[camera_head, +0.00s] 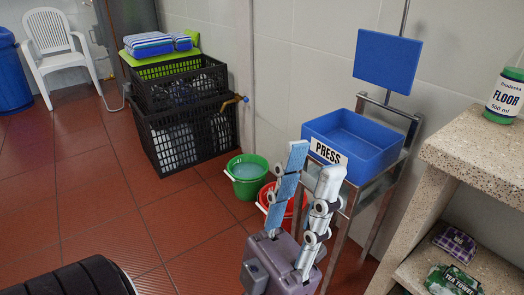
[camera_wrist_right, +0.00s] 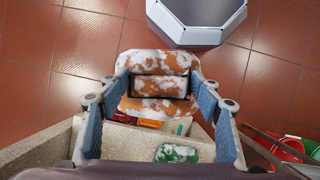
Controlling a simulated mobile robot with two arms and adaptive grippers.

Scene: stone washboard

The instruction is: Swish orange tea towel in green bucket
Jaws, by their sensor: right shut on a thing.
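The orange tea towel (camera_wrist_right: 160,62), patched with white, is bunched between the fingers of my right gripper (camera_wrist_right: 158,85) in the right wrist view. That gripper is shut on it; the towel hangs clear of the floor. The green bucket (camera_head: 237,172) stands on the floor mid-picture in the head view, with pale liquid inside. A small part of it shows at the right edge of the wrist view (camera_wrist_right: 311,147), well apart from the towel. My left gripper (camera_head: 315,165) points upward, open and empty, in front of the blue basin. My right gripper is outside the head view.
A red bucket (camera_head: 266,199) stands beside the green one, partly hidden by my left gripper. A blue basin marked PRESS (camera_head: 372,152) sits on a metal stand. A stone counter (camera_head: 470,150) is at right. Black crates (camera_head: 180,138) stand behind. The red-tiled floor at left is mostly clear.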

